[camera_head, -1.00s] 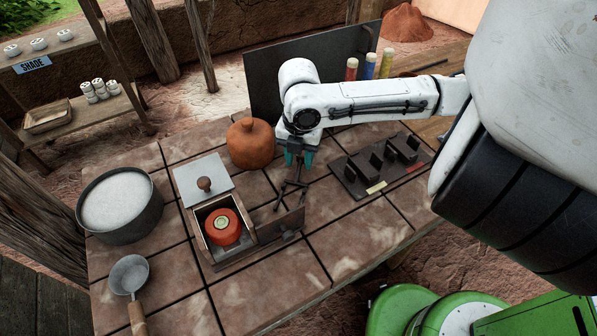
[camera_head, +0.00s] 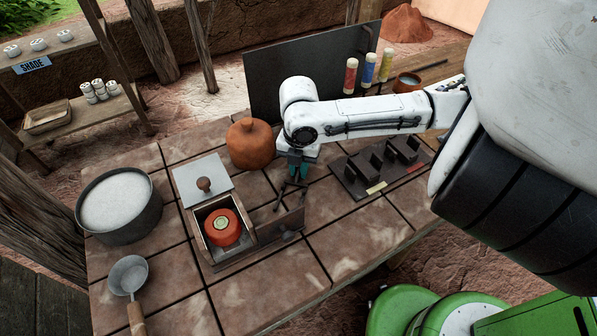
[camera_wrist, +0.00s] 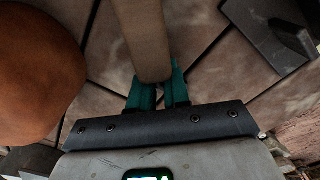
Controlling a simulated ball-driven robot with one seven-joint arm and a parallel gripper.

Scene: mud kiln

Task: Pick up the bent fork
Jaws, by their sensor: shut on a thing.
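The bent fork (camera_head: 281,196) is a thin dark piece with spread prongs, seen in the head view behind the small wooden box with a knob. My gripper (camera_head: 297,178) has its teal fingers down at the fork's upper end and is shut on it. In the wrist view my gripper (camera_wrist: 161,92) has its fingertips on either side of a brownish bar, the fork's handle (camera_wrist: 143,38), which runs up out of the picture. The fork's lower part is hard to make out, and I cannot tell whether it touches the tiles.
A round clay pot (camera_head: 251,146) stands close left of my gripper. A dark rack (camera_head: 355,188) stands to its right. An open box (camera_head: 205,250) holds a red round object (camera_head: 222,228). A dark upright panel (camera_head: 265,95) is behind.

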